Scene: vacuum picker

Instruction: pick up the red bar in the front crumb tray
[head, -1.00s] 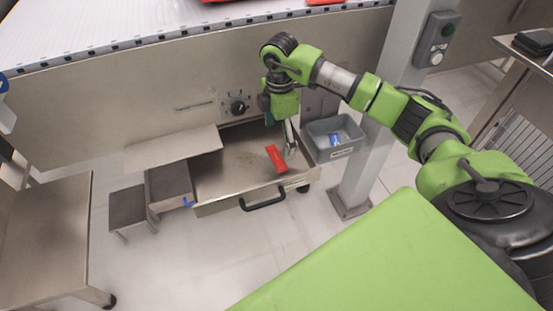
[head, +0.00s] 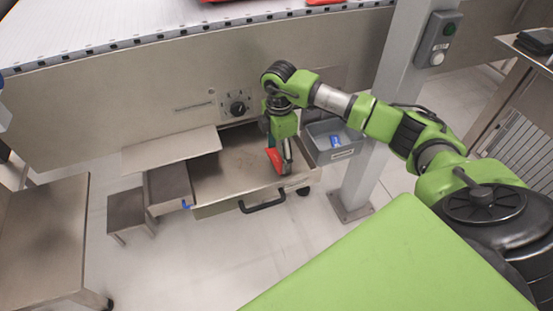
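The front crumb tray (head: 231,176) is a pulled-out metal drawer with a dark handle, under the conveyor. The red bar (head: 273,160) is in its right part, partly hidden by my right gripper. My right gripper (head: 280,164) points down into the tray with its fingers at the red bar. One finger shows on the bar's right side; the other finger is hidden, so I cannot tell whether it is closed on the bar. My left gripper is not in view.
A grey bin (head: 332,153) with a blue item hangs just right of the tray, beside a grey post (head: 365,165). A metal flap (head: 170,151) and a small step (head: 127,212) are to the left. A metal table (head: 40,235) stands at lower left.

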